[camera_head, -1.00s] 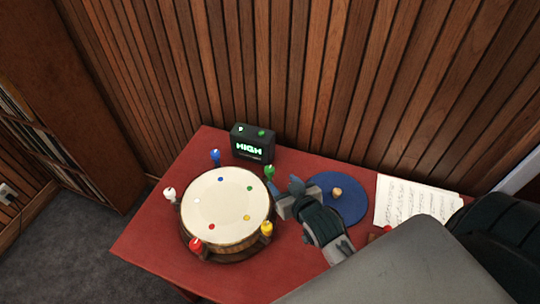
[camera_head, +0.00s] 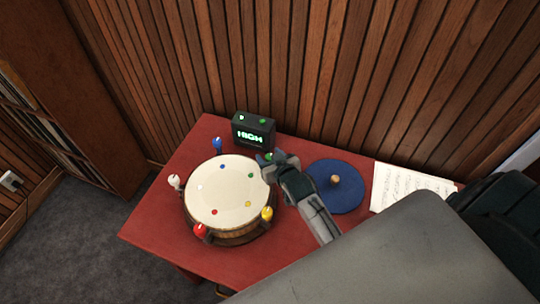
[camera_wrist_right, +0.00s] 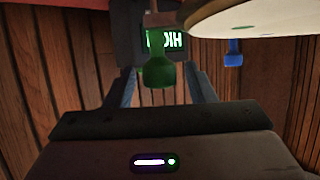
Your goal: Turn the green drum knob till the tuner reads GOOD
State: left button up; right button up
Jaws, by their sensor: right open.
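The drum (camera_head: 228,190) stands on the red table with coloured knobs around its rim. The green knob (camera_wrist_right: 158,70) is at the drum's back right, mostly hidden by my gripper in the head view. My right gripper (camera_head: 271,166) is at this knob. In the right wrist view its open fingers (camera_wrist_right: 161,90) stand on either side of the green knob, with gaps visible. The tuner (camera_head: 254,131) behind the drum reads HIGH in green; its inverted display also shows in the wrist view (camera_wrist_right: 172,40). My left gripper is not in view.
A blue knob (camera_head: 217,145), white knob (camera_head: 175,183), red knob (camera_head: 200,231) and yellow knob (camera_head: 267,214) surround the drum. A round blue mat (camera_head: 347,199) with a small tan piece (camera_head: 335,180) and sheet music (camera_head: 408,186) lie right of my arm on the table (camera_head: 150,226).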

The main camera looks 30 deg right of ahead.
jog(key=c, duration=1)
jog(key=shift+n+y, duration=0.3)
jog(key=shift+y, duration=0.1)
jog(key=shift+o, duration=0.2)
jog(key=shift+d+n+y, duration=0.1)
jog(key=shift+n+y, duration=0.3)
jog(key=shift+y, duration=0.1)
jog(key=shift+f+n+y, duration=0.15)
jog(key=shift+n+y, duration=0.15)
jog(key=n+y+b, duration=0.3)
jog(key=b, duration=0.4)
jog(key=shift+f+g, duration=0.1)
jog(key=shift+g, duration=0.3)
jog(key=shift+r+n+y+b, duration=0.25)
jog(key=shift+n+y+b, duration=0.25)
jog(key=shift+y+b, duration=0.3)
jog(key=shift+g, duration=0.3)
jog(key=o, duration=1)
jog(key=shift+c, duration=0.2)
